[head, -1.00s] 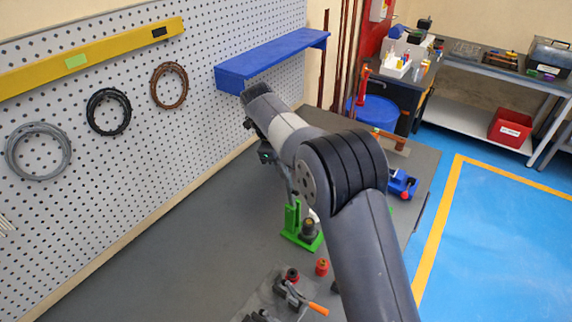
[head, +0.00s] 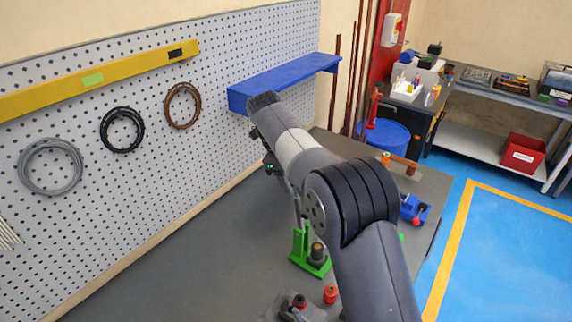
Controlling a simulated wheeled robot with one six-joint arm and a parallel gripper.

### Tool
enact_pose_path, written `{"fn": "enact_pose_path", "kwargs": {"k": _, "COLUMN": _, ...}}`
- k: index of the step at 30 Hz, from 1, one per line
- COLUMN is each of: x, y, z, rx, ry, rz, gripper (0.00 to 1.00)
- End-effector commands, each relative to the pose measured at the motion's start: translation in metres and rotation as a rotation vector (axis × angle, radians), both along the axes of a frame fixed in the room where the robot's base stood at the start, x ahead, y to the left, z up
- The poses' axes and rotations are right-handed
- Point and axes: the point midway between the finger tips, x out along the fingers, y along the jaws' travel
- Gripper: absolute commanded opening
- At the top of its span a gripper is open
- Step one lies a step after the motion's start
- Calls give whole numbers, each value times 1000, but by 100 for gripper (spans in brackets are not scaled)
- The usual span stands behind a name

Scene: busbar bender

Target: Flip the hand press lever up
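The green hand press (head: 299,243) stands on the dark workbench at the lower centre of the head view. A grey and dark round part (head: 318,254) sits at its right side. A thin grey rod shows above the press, just left of my arm. I cannot tell whether it is the lever or part of my gripper. My arm reaches in from the lower right and covers the area right of the press. Its wrist end is above and to the left of the press. My gripper's fingers cannot be made out there, nor any contact with the lever.
The bench (head: 190,270) is clear left of the press. Red-topped parts (head: 330,293) sit in front of it, and a blue vise-like tool (head: 411,208) stands right of my arm. A blue shelf (head: 285,82) juts from the pegboard (head: 225,60) near my wrist.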

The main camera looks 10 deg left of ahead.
Motion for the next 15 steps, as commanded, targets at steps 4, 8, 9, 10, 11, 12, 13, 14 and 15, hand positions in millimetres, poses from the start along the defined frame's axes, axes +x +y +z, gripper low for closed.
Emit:
{"fn": "enact_pose_path", "kwargs": {"k": 4, "x": -3, "y": 9, "z": 27, "rx": 1, "ry": -3, "rz": 1, "gripper": 47}}
{"fn": "enact_pose_path", "kwargs": {"k": 8, "x": -5, "y": 14, "z": 47, "rx": 1, "ry": -2, "rz": 2, "gripper": 47}}
{"fn": "enact_pose_path", "kwargs": {"k": 9, "x": -5, "y": 15, "z": 52, "rx": 0, "ry": -1, "rz": 1, "gripper": 47}}
{"fn": "enact_pose_path", "kwargs": {"k": 10, "x": -5, "y": 16, "z": 55, "rx": -1, "ry": -2, "rz": 1, "gripper": 47}}
{"fn": "enact_pose_path", "kwargs": {"k": 11, "x": -6, "y": 17, "z": 58, "rx": 0, "ry": -2, "rz": 2, "gripper": 47}}
{"fn": "enact_pose_path", "kwargs": {"k": 12, "x": -6, "y": 17, "z": 61, "rx": 0, "ry": -1, "rz": 1, "gripper": 47}}
{"fn": "enact_pose_path", "kwargs": {"k": 13, "x": -6, "y": 18, "z": 63, "rx": 0, "ry": -2, "rz": 0, "gripper": 47}}
{"fn": "enact_pose_path", "kwargs": {"k": 14, "x": -7, "y": 18, "z": 65, "rx": 1, "ry": -2, "rz": 1, "gripper": 47}}
{"fn": "enact_pose_path", "kwargs": {"k": 15, "x": -7, "y": 19, "z": 66, "rx": 0, "ry": -1, "rz": 0, "gripper": 47}}
